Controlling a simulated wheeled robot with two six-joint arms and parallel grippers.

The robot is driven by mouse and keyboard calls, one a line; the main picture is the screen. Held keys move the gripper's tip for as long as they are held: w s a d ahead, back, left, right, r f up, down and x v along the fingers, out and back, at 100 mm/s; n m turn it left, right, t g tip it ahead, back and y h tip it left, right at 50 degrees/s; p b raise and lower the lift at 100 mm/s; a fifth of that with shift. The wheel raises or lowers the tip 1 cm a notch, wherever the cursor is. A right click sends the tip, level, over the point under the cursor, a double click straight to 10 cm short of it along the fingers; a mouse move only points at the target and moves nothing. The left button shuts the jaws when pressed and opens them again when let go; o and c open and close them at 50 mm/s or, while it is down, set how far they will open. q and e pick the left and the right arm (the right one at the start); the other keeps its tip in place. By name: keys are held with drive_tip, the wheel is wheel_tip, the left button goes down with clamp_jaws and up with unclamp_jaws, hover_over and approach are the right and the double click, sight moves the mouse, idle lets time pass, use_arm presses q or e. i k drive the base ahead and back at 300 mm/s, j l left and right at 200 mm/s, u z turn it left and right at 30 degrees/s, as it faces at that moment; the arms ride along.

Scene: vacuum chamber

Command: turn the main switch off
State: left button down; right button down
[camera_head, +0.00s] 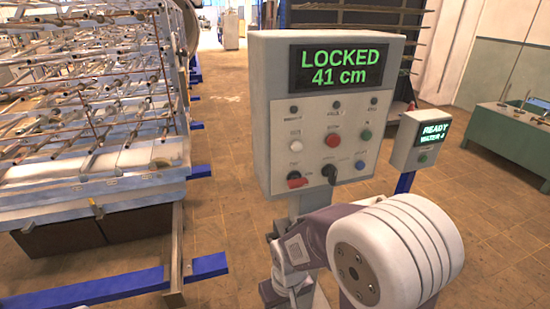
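A grey control panel (267,108) stands upright in the middle of the head view. Its lower row holds a red switch handle (297,180) at the left and a black rotary knob (329,172) beside it. The labels are too small to read, so I cannot tell which is the main switch. The panel's display (340,67) reads "LOCKED 41 cm" in green. One of my arms reaches in at the lower right, below and in front of the panel. No gripper fingers are visible on it. My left gripper is not in view.
The panel also has a white (295,146), a red (333,140), a green (365,135) and a blue button (360,165). A smaller box (402,150) reading "READY" stands right. A rack of metal tubes (90,90) fills the left. Open tiled floor lies between.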

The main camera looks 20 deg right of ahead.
sight(294, 180)
drive_tip(key=z, duration=1.1)
drive_tip(key=l+u, duration=0.25)
drive_tip(key=l, duration=0.2)
drive_tip(key=k, duration=0.05)
